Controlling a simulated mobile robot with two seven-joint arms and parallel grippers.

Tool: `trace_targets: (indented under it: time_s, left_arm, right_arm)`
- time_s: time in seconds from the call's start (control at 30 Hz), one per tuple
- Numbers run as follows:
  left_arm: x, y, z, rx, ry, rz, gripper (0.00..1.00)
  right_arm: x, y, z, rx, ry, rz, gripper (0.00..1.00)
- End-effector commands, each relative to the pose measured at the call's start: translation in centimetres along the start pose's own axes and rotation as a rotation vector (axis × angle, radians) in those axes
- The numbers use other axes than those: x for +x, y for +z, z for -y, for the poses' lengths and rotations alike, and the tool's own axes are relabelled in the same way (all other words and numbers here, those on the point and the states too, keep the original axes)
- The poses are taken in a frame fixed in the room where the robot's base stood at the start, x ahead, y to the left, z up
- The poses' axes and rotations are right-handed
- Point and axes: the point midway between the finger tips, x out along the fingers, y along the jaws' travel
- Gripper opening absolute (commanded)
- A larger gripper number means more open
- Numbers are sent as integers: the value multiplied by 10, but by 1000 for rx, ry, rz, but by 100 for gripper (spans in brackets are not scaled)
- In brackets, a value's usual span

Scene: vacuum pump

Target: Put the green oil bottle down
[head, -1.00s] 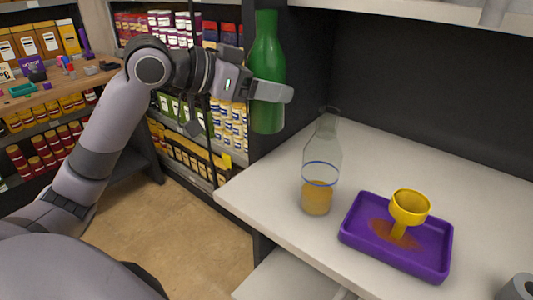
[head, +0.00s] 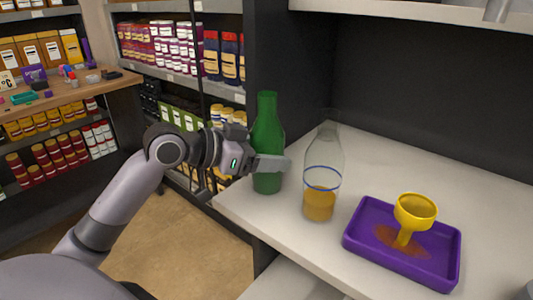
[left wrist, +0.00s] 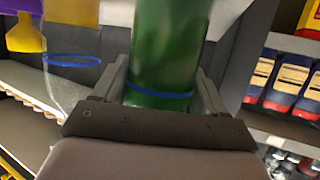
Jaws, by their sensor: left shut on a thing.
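The green oil bottle (head: 267,135) is upright in the head view, at the left end of the white shelf. My left gripper (head: 272,163) is shut around its lower body. In the left wrist view the green bottle (left wrist: 168,50) fills the space between the two fingers (left wrist: 160,95), with a blue ring around it. The bottle's base is at about the height of the shelf top; I cannot tell whether it touches. My right gripper is not in view.
A clear bottle with amber liquid (head: 319,203) stands on the white shelf (head: 290,236) just right of the green bottle. Further right is a purple tray (head: 380,263) with a yellow funnel (head: 414,212) over an orange-brown stain. The shelf's back area is clear.

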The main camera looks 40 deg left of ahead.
Motion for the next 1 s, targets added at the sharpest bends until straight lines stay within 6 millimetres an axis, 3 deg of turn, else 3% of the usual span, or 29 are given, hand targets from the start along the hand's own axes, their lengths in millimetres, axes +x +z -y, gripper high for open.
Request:
trace_targets:
  time_s: [0.23, 0.27, 0.33, 0.73, 1.0]
  left_arm:
    - [0, 0, 0, 1, -1, -3, 30]
    - [1, 2, 0, 0, 0, 0, 76]
    - [0, 1, 0, 1, 0, 0, 98]
    - [-3, -1, 1, 0, -1, 0, 98]
    - [-36, 0, 0, 1, -2, 2, 98]
  right_arm:
    - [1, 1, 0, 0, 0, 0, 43]
    - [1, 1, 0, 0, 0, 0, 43]
    - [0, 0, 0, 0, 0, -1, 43]
    - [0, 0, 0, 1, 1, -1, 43]
    - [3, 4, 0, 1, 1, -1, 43]
